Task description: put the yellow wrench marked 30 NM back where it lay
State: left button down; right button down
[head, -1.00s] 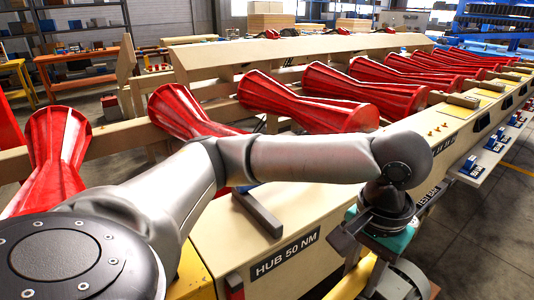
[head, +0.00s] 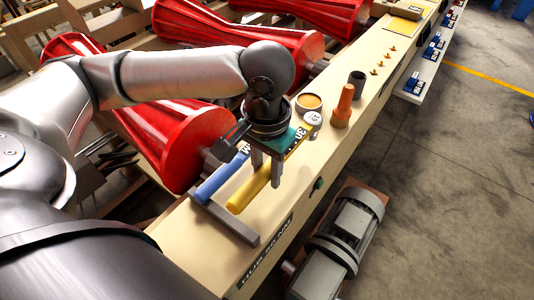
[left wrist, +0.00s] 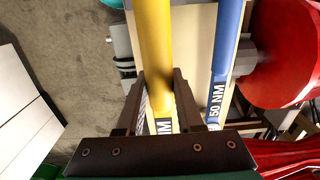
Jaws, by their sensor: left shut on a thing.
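The yellow wrench (head: 250,188) is between the fingers of my left gripper (head: 266,178), which is shut on it. I cannot tell whether the yellow wrench touches the bench.
The cream bench (head: 215,255) carries an orange-tipped tool (head: 343,105), a dark cup (head: 357,82) and an open round tin (head: 309,102). Red hubs (head: 185,145) line its left side. A grey motor (head: 350,225) stands at right. The bench front is clear.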

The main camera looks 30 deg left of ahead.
pick_arm(q)
jog(key=shift+s+d, duration=0.1)
jog(key=shift+s, duration=0.05)
jog(key=shift+r+p, duration=0.1)
jog(key=shift+p, duration=0.3)
jog(key=shift+f, duration=2.95)
pick_arm(e)
jog(key=shift+s+d+r, duration=0.15)
jog(key=shift+s+r, duration=0.1)
jog(key=shift+s, duration=0.15)
pick_arm(q)
jog(key=shift+f, duration=0.6)
pick_arm(e)
jog(key=shift+r, duration=0.2)
pick_arm(q)
jog(key=shift+c, duration=2.4)
grip_release()
